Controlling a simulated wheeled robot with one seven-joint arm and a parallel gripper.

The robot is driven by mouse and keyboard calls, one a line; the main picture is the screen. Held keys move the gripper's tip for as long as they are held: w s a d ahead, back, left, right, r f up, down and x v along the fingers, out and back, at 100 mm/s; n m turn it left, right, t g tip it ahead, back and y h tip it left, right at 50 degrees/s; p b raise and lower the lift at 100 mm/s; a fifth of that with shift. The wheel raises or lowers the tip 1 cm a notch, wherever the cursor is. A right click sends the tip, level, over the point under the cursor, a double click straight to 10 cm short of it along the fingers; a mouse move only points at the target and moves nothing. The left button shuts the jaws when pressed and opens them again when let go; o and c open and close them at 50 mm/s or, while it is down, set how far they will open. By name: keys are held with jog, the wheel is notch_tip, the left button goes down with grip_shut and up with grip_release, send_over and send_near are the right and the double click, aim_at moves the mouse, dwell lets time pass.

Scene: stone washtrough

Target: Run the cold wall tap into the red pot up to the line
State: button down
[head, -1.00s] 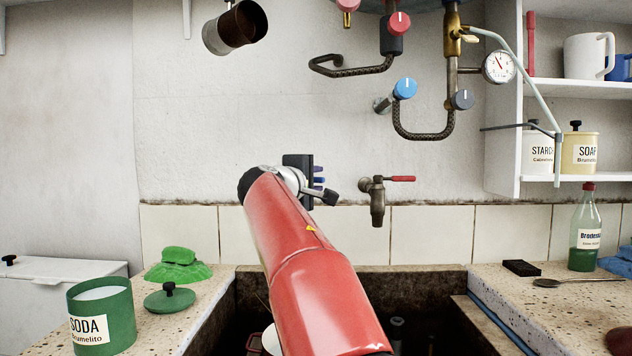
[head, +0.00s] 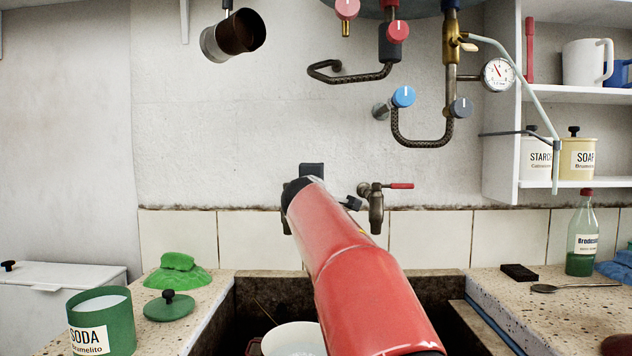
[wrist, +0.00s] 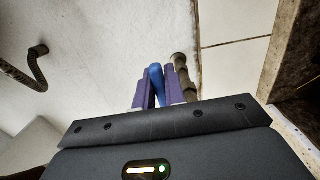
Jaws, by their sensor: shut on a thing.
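The cold tap's blue lever (wrist: 156,82) lies between the purple fingers of my gripper (wrist: 155,90) in the wrist view, and the jaws are shut on it. The brown metal tap body (wrist: 183,75) is just right of the fingers. In the head view my red arm hides most of this tap; a dark bit of its spout (head: 286,222) shows left of the arm. A pot with a pale inside (head: 293,338), likely the red pot, stands in the trough, partly behind my arm. Its line and any water in it cannot be made out.
A second wall tap with a red lever (head: 376,200) is close right of my arm. Pipes with blue and red knobs (head: 403,97) hang above. The stone trough (head: 270,285) has counters on both sides, holding a soda tin (head: 100,322) and a bottle (head: 582,240).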

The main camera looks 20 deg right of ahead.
jog(key=shift+w+r+n+y+p, duration=0.15)
jog(key=shift+w+n+y+p, duration=0.05)
jog(key=shift+n+y+p, duration=0.25)
jog(key=c, duration=1.5)
grip_release()
jog(key=shift+o, duration=0.2)
jog(key=b+v, duration=0.3)
jog(key=v, duration=0.5)
jog(key=shift+d, duration=0.1)
